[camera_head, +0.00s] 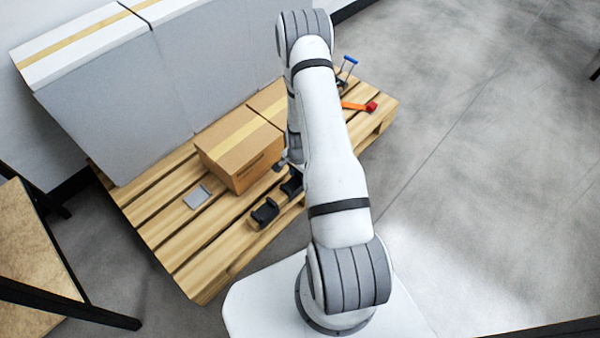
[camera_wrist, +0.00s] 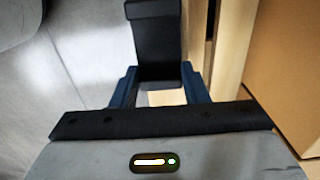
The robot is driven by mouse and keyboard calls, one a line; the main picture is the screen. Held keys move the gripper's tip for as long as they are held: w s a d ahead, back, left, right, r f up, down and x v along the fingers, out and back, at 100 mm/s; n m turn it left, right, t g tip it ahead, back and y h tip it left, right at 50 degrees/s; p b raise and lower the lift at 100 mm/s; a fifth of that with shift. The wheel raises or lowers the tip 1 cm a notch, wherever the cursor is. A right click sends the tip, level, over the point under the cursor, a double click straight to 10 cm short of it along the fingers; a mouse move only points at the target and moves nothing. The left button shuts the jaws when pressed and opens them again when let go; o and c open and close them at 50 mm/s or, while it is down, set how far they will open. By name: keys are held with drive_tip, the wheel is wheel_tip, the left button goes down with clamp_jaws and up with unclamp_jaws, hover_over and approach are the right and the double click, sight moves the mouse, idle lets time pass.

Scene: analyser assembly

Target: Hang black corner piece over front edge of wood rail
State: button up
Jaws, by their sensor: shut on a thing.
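In the wrist view my gripper (camera_wrist: 158,76) is shut on a black corner piece (camera_wrist: 155,40), which sits between its blue fingers. The piece is beside the pale wood rail (camera_wrist: 233,55) of the pallet, with grey floor on its other side. I cannot tell whether it touches the rail. In the head view another black corner piece (camera_head: 264,213) sits at the pallet's front edge. A dark shape (camera_head: 292,186) beside my arm, farther along that edge, is partly hidden. My arm hides most of the gripper there.
A cardboard box (camera_head: 235,150) stands on the wood pallet (camera_head: 190,262), close behind the front edge. Large grey boxes (camera_head: 110,110) stand behind. A small grey plate (camera_head: 198,197) lies on the slats. An orange strap with a red end (camera_head: 371,106) lies at the right. Floor in front is clear.

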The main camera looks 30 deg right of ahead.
drive_tip(key=shift+f, duration=0.25)
idle(0.7)
drive_tip(key=o, duration=1)
drive_tip(key=shift+o, duration=0.2)
drive_tip(key=shift+r, duration=0.1)
drive_tip(key=shift+s+r+p, duration=0.15)
drive_tip(key=shift+r+p, duration=1.9)
drive_tip(key=shift+r, duration=1.4)
